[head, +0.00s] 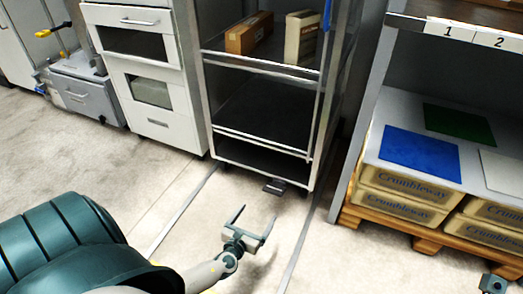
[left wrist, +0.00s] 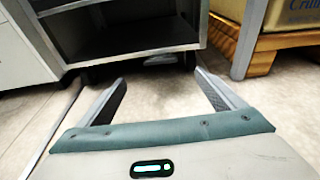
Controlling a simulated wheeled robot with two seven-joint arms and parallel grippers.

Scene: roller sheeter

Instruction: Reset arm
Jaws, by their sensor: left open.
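My left gripper (head: 252,228) is open and empty, held above the pale floor in front of the metal shelf rack. In the left wrist view, its two fingers (left wrist: 158,92) are spread wide with nothing between them. The rack (head: 262,152) stands just beyond the fingertips, apart from them. A small part of my right gripper (head: 492,284) shows at the bottom right corner; its fingers are cut off by the frame edge.
Two boxes (head: 249,33) stand on the rack's upper shelf. A white drawer cabinet (head: 150,75) is left of it. At right, a shelf holds blue (head: 420,153) and green (head: 459,124) sheets above Crumbleway boxes (head: 404,208) on a pallet. The floor (head: 130,170) in front is clear.

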